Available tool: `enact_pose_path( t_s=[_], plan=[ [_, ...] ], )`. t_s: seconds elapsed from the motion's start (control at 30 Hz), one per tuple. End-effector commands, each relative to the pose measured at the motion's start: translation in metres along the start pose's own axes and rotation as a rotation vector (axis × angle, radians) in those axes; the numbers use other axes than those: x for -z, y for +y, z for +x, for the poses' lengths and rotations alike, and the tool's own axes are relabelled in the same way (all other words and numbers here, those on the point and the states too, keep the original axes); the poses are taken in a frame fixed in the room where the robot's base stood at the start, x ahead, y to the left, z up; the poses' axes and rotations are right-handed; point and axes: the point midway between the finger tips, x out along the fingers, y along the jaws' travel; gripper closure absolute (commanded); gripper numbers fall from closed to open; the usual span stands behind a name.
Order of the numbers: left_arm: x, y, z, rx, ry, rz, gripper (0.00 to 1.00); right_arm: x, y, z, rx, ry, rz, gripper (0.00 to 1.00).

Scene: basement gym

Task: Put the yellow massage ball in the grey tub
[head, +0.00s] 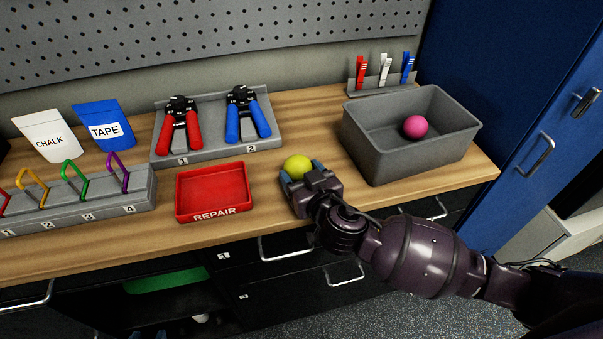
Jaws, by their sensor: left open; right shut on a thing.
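The yellow massage ball (297,166) is between the fingers of my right gripper (299,172), which is shut on it. The ball is at or just above the wooden bench, between the red tray and the grey tub; I cannot tell whether it touches the bench. The grey tub (392,152) stands to the right of the ball, open at the top. A pink ball (415,127) lies inside the tub. My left gripper is not in view.
The red REPAIR tray (212,170) sits left of my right gripper. Behind it, a grey holder (208,147) bears red and blue hand grippers. A clip rack (355,85) stands behind the tub. Carabiners on a numbered block (85,205) and pouches are at the left. Bare bench (318,130) lies left of the tub.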

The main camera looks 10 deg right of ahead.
Motion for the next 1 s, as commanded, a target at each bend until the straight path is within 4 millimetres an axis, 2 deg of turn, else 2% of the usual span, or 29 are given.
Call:
enact_pose_path(
  t_s=[0.37, 0.4, 0.57, 1.0],
  plan=[
    [-0.0005, 0.0008, 0.0041, -0.002, 0.002, 0.001, 0.57, -0.0043, 0.0001, 0.0006, -0.001, 0.0, 0.0, 0.62],
    [0.0007, 0.0009, 0.0047, -0.002, 0.004, 0.002, 0.57, -0.0048, 0.0003, 0.0007, -0.001, 0.0, 0.0, 0.34],
    [0.0059, 0.0011, 0.0057, -0.003, 0.013, 0.002, 0.57, -0.0033, 0.0003, 0.0005, -0.001, 0.001, -0.001, 0.1],
    [0.0028, 0.0008, 0.0034, -0.002, 0.007, 0.002, 0.57, -0.0032, -0.0001, 0.0006, 0.001, 0.001, -0.002, 0.1]
  ],
)
